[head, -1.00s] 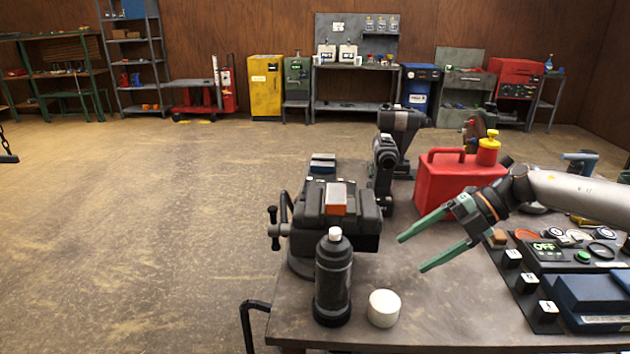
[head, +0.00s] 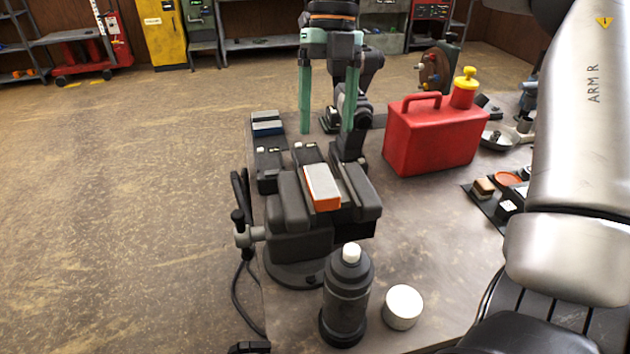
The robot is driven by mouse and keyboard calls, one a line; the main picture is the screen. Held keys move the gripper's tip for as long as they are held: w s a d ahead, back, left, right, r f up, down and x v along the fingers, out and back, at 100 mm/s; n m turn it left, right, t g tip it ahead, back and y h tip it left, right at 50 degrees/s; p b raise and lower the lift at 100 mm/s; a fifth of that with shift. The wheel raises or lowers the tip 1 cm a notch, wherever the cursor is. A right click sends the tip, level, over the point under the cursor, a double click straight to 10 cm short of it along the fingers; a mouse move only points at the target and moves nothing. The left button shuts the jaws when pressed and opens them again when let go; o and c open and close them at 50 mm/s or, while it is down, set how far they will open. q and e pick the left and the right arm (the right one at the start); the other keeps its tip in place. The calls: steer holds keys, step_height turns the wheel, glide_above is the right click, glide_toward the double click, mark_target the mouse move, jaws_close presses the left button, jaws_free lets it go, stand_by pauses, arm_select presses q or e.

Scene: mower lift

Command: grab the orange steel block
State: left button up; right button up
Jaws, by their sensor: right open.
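The orange steel block (head: 323,188) lies on top of the dark bench vise (head: 290,216), between its jaws. Its top face looks pale and its near end is orange. My right gripper (head: 325,132) is open and empty, with its two green fingers pointing down. In the picture it shows above and behind the block, with one finger to each side; I cannot tell the exact height. The fingers do not touch the block. My left gripper is out of view.
A black bottle (head: 346,300) and a white round tin (head: 402,307) stand in front of the vise. A red fuel can (head: 435,137) stands right of it.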

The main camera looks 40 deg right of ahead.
mark_target(321, 179)
steer(key=x, duration=0.6)
steer(key=p+x, duration=0.1)
steer(key=x, duration=0.2)
steer(key=shift+a+f, duration=0.25)
jaws_close()
steer(key=shift+r, duration=0.1)
stand_by(0.4)
